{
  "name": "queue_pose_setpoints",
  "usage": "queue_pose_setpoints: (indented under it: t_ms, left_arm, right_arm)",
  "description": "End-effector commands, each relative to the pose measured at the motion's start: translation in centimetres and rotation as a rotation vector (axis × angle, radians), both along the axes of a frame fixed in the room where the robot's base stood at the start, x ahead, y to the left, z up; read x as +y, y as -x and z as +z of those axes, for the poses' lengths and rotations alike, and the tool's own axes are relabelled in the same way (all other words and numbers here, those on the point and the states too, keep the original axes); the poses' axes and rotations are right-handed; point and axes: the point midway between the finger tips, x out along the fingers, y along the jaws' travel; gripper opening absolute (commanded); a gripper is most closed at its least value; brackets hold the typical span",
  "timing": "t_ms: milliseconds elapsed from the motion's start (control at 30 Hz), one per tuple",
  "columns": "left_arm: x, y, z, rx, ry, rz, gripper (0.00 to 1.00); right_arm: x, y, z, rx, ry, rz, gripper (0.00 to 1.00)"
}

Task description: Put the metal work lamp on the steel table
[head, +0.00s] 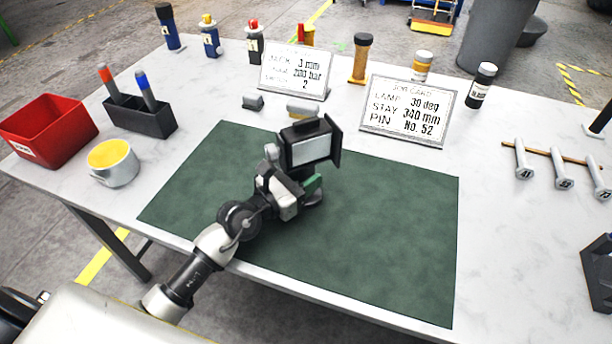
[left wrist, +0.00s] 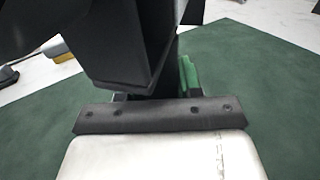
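The metal work lamp (head: 309,149) has a boxy black head with a pale grey face and dark side flaps. It appears to stand upright on the green mat, its round dark base (head: 316,197) partly hidden behind my gripper. My left gripper (head: 300,183) is at the lamp's stem, just below the head. In the left wrist view, the black lamp head (left wrist: 120,45) fills the upper middle and hides much of the fingers. A green finger-like part (left wrist: 188,76) shows right of the dark stem. Whether the fingers press on the stem is hidden. My right gripper is not in view.
The pale table (head: 510,225) carries a green mat (head: 390,230). A red bin (head: 48,130), yellow-lined mug (head: 113,163) and pen holder (head: 140,116) stand left. Two cards (head: 408,110) and several bottles stand behind; bolts (head: 562,170) lie right. The mat's right half is clear.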

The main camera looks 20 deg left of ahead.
Motion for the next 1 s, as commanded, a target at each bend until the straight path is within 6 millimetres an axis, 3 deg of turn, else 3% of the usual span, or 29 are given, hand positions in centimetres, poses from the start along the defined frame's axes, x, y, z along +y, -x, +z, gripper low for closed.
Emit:
queue_pose_setpoints:
  t_ms: [33,167,500,1000]
  left_arm:
    - [0.0,0.0,-0.1,0.002,-0.001,0.0,0.42]
    - [0.0,0.0,-0.1,0.002,-0.001,0.0,0.6]
    - [0.0,0.1,0.5,0.002,-0.001,0.0,0.6]
    - [5.1,8.3,-0.1,0.004,-0.005,-0.002,0.6]
  right_arm:
    - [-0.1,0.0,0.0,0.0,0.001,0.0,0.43]
    - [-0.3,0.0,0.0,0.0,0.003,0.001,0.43]
    - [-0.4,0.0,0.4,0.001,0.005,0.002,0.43]
    - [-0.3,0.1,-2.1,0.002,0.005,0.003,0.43]
